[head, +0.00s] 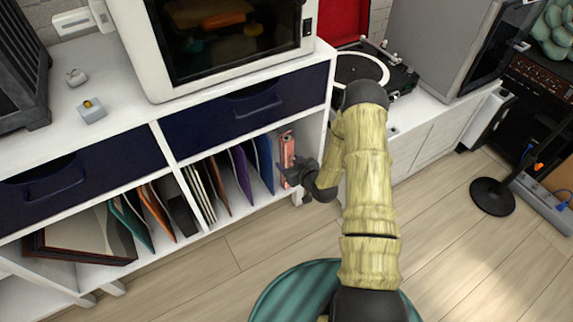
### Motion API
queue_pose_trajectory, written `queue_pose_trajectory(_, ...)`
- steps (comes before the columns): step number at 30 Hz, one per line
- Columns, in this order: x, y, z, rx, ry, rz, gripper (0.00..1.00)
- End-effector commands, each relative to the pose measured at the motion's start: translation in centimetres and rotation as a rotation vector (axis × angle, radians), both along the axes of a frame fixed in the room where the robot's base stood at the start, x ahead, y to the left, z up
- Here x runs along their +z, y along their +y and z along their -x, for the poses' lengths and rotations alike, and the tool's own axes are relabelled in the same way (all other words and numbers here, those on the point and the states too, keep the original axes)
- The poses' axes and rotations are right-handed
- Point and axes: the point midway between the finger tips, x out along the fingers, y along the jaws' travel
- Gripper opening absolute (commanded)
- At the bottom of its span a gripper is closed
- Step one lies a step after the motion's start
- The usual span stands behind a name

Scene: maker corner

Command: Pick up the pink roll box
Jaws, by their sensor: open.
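The pink roll box (286,148) stands upright in the right end of the open lower shelf of the white cabinet, to the right of a row of upright folders. My gripper (288,170) is in front of the box's lower part, at the right side of the shelf opening. Its dark fingers are small in the head view and partly overlap the box. The jaws are open, and I cannot tell whether a finger touches the box. The lower end of the box is partly hidden by the gripper.
Blue and purple folders (262,160) stand left of the box. The cabinet's white right side panel (311,135) is close on its right. A navy drawer (247,110) is above. A turntable (362,70) sits on the low cabinet to the right. Wood floor (240,245) lies open in front.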

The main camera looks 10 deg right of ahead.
Motion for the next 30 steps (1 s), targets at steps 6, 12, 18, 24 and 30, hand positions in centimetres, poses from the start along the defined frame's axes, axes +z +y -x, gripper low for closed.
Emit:
queue_pose_trajectory(6, -0.7, 0.4, -2.4, 0.001, -0.005, 0.0, 0.58)
queue_pose_trajectory(12, -1.4, 1.1, -4.7, 0.001, -0.003, 0.0, 0.58)
queue_pose_trajectory(18, -1.3, 1.1, -4.9, 0.0, 0.0, 0.0, 0.58)
queue_pose_trajectory(24, -1.3, 1.1, -4.9, 0.0, 0.0, 0.0, 0.58)
queue_pose_trajectory(30, -1.3, 1.1, -4.9, 0.0, 0.0, 0.0, 0.52)
